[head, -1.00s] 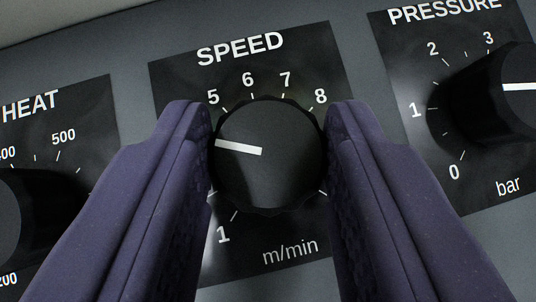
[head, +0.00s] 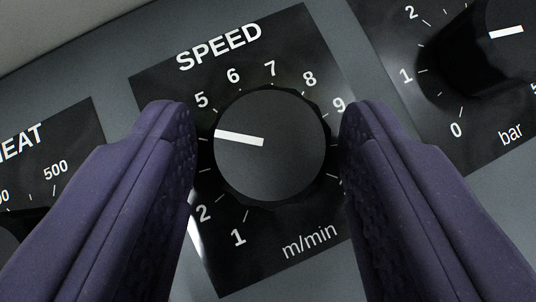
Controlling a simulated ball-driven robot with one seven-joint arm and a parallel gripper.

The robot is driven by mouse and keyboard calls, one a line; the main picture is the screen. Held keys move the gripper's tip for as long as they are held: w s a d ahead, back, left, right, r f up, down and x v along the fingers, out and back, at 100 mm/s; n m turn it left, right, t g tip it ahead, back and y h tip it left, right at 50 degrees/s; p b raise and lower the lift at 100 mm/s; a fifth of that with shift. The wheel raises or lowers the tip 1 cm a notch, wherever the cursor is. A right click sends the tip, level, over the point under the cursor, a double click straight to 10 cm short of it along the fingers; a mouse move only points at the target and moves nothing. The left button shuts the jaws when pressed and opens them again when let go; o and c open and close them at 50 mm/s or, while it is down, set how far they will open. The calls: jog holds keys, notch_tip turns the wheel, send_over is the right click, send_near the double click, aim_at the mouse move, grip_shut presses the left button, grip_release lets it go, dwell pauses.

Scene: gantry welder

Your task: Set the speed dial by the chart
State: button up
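The black SPEED dial (head: 280,165) fills the middle of the head view, on a black plate (head: 290,275) marked m/min. Its white pointer (head: 238,138) points left, a little below the 5 (head: 201,100). The labels 1, 2 and 5 to 9 show; the labels between 2 and 5 are hidden behind my left finger. My gripper (head: 268,145) is open, with one purple finger on each side of the dial. A narrow gap shows between the dial and each finger. The chart is not in view.
The HEAT plate (head: 85,125) is at the left, partly behind my finger. The PRESSURE dial (head: 510,50) stands out from the panel at the upper right, its label out of frame. Bare grey panel (head: 110,65) lies between the plates.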

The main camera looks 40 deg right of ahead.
jog(key=shift+o, duration=0.6)
jog(key=shift+r, duration=0.1)
jog(key=p+v, duration=0.1)
jog(key=v, duration=0.6)
jog(key=shift+s+a+r+p, duration=0.15)
jog(key=shift+s+r+p, duration=0.05)
jog(key=shift+r+p, duration=0.15)
jog(key=shift+f, duration=0.1)
jog(key=shift+a, duration=0.1)
